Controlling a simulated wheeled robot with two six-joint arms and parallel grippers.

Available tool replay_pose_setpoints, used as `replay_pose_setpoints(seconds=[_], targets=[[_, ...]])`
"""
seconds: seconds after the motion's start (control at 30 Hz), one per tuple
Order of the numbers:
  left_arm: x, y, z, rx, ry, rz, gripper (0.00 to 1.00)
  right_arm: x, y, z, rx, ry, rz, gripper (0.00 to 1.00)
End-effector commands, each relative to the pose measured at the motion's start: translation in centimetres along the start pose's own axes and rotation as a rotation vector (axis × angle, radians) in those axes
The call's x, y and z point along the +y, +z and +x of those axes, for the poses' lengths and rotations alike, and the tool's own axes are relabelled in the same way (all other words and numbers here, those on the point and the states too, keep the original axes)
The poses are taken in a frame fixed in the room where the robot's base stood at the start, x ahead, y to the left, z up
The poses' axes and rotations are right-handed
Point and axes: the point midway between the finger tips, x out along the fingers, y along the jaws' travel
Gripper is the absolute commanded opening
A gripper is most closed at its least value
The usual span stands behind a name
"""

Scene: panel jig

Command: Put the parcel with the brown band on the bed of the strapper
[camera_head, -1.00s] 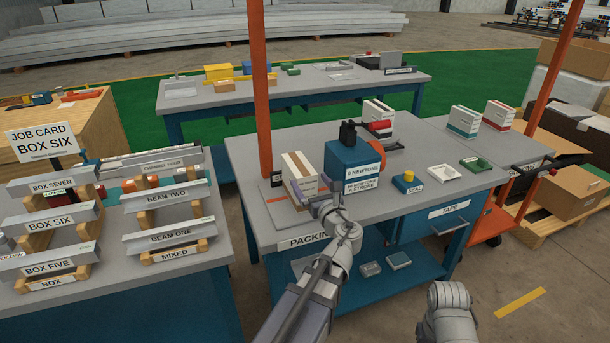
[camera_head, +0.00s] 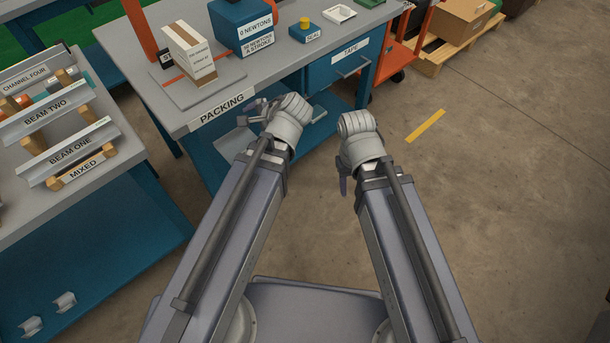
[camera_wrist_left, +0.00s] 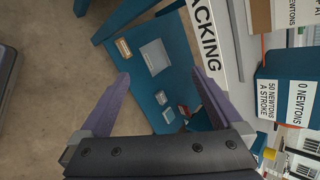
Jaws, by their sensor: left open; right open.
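The white parcel with the brown band (camera_head: 190,56) stands upright on the grey bed of the strapper (camera_head: 212,92), left of the blue strapper (camera_head: 240,24). Only part of the parcel shows at the top right of the left wrist view (camera_wrist_left: 261,16). My left gripper (camera_head: 258,108) is open and empty, in front of the packing bench's front edge and apart from the parcel. Its two spread fingers also show in the left wrist view (camera_wrist_left: 160,76). My right gripper (camera_head: 343,184) is open, out over the floor, its fingers mostly hidden behind its wrist.
The packing bench (camera_head: 178,118) carries a yellow-topped seal button (camera_head: 305,30) and a white tray (camera_head: 340,13). Its lower shelf is below my left gripper. A rack of beams (camera_head: 65,125) stands on the left bench.

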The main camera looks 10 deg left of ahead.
Motion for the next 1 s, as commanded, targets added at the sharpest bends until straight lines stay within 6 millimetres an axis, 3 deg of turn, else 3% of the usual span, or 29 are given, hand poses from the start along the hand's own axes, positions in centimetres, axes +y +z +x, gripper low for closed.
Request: replay_pose_setpoints(seconds=[0.03,0.1,0.2,0.33,0.5,1.0], targets=[[3.3,-1.5,-1.1,0.036,0.115,-0.118,1.00,0.0,0.0,0.0,0.000,0.000,0.000,0.50],[7.4,-3.1,-2.8,0.054,0.276,-0.270,1.00,0.0,0.0,0.0,0.000,0.000,0.000,0.50],[12.0,-4.8,-5.3,0.042,0.470,-0.425,1.00,0.0,0.0,0.0,0.000,0.000,0.000,0.50],[15.7,-5.9,-8.1,0.002,0.634,-0.538,1.00,0.0,0.0,0.0,0.000,0.000,0.000,0.50],[17.4,-6.3,-9.5,-0.028,0.713,-0.587,1.00,0.0,0.0,0.0,0.000,0.000,0.000,0.50],[17.4,-6.3,-9.5,-0.027,0.714,-0.589,1.00,0.0,0.0,0.0,0.000,0.000,0.000,0.50]])
